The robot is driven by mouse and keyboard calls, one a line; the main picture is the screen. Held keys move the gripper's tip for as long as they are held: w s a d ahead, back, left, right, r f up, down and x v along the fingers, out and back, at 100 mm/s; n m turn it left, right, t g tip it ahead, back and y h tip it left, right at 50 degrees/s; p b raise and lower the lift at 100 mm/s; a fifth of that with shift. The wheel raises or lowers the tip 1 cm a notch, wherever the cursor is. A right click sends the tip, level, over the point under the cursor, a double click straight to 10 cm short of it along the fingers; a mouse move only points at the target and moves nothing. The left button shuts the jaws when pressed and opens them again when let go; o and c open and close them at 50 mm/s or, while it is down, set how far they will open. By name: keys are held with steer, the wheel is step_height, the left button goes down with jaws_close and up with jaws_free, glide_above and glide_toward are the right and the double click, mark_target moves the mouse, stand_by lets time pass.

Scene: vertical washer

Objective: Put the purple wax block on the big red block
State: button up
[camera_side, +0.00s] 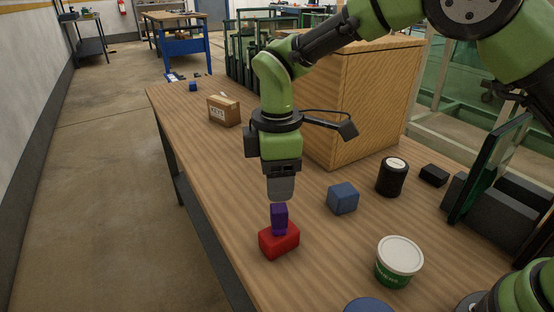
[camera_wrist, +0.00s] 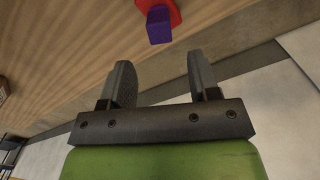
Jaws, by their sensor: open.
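The purple wax block (camera_side: 279,219) stands upright on top of the big red block (camera_side: 280,241) in the side view. Both also show at the top of the wrist view, the purple block (camera_wrist: 159,25) in front of the red block (camera_wrist: 172,10). My gripper (camera_side: 281,198) is just above the purple block in the side view. In the wrist view my gripper (camera_wrist: 161,76) has its two fingers spread with nothing between them. The purple block lies beyond the fingertips, apart from them.
On the wooden table (camera_side: 200,150) are a blue block (camera_side: 342,198), a black jar (camera_side: 392,177), a white-lidded tub (camera_side: 398,262), a large wooden box (camera_side: 365,95) and a small KEYS box (camera_side: 224,111). A round blue thing (camera_side: 368,305) is cut off at the bottom edge. The table's left edge is near the red block.

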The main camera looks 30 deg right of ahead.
steer(key=shift+r, duration=1.6)
step_height(320, 180, up, 7)
steer(key=m+t+y, duration=0.1)
steer(key=m, duration=0.3)
glide_above(277, 208)
steer(key=s+d, duration=0.3)
steer(key=d, duration=0.1)
steer(key=s+d+r+m+t, duration=0.2)
steer(key=s+d+r+m, duration=0.1)
steer(key=s+d+r, duration=0.15)
steer(key=s+d+r+m+t+y, duration=0.1)
steer(key=s+d+m+t, duration=0.3)
steer(key=s+m, duration=0.6)
steer(key=s+d, duration=0.1)
steer(key=s, duration=0.2)
steer(key=shift+s+r+m, duration=0.25)
steer(key=shift+s+m, duration=0.15)
